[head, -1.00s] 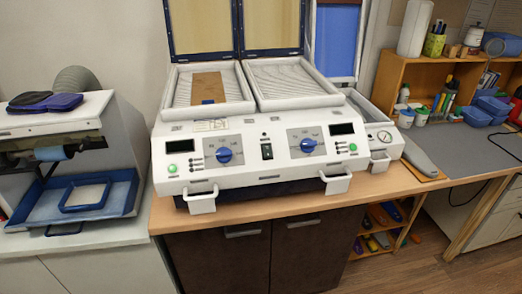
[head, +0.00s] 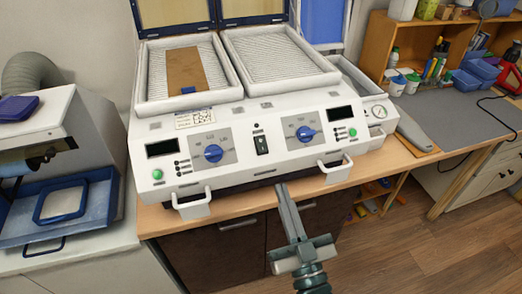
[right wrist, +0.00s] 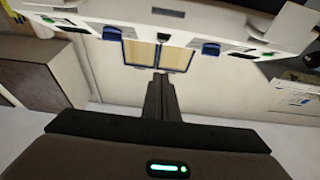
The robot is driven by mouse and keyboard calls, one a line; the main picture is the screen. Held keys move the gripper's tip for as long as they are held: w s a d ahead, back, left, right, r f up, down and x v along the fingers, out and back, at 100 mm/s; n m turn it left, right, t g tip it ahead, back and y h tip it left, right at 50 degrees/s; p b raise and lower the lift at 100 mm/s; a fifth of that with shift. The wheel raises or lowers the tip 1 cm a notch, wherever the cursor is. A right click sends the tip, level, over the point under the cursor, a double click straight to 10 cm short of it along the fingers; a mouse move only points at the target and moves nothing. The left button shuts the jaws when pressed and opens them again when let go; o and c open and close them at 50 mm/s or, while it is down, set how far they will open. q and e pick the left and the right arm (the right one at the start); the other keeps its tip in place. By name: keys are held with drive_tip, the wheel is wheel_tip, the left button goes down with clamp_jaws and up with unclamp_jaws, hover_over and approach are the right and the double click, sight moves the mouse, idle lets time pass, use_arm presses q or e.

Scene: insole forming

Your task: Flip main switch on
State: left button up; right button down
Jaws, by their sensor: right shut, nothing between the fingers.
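The white forming machine (head: 230,112) stands on the wooden bench. Its main switch (head: 262,145) is a small dark rocker in the middle of the front panel, between two blue knobs (head: 213,153) (head: 305,134). Whether it is on or off is too small to tell. My right gripper (head: 281,187) is shut and empty, its fingertips below and slightly right of the switch, apart from it. The right wrist view shows the shut fingers (right wrist: 161,80) below the panel (right wrist: 235,20). My left gripper is not in view.
Two white handles (head: 192,207) (head: 335,170) stick out from the machine's lower front. A brown piece (head: 184,68) lies on the left tray. A blue-and-white unit (head: 60,150) stands at left. A wooden shelf with tubs and tools (head: 402,50) stands at right.

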drive_tip(key=shift+s+r, duration=0.1)
drive_tip(key=shift+r, duration=0.05)
wheel_tip(320, 180, up, 4)
drive_tip(key=p, duration=0.6)
hover_over(268, 160)
drive_tip(key=s, duration=0.5)
drive_tip(key=shift+w+f+p, duration=0.3)
drive_tip(key=shift+w+f, duration=0.35)
drive_tip(key=shift+f, duration=0.3)
drive_tip(key=shift+w+f+p, duration=0.25)
drive_tip(key=shift+w+f, duration=0.35)
drive_tip(key=shift+f, duration=0.35)
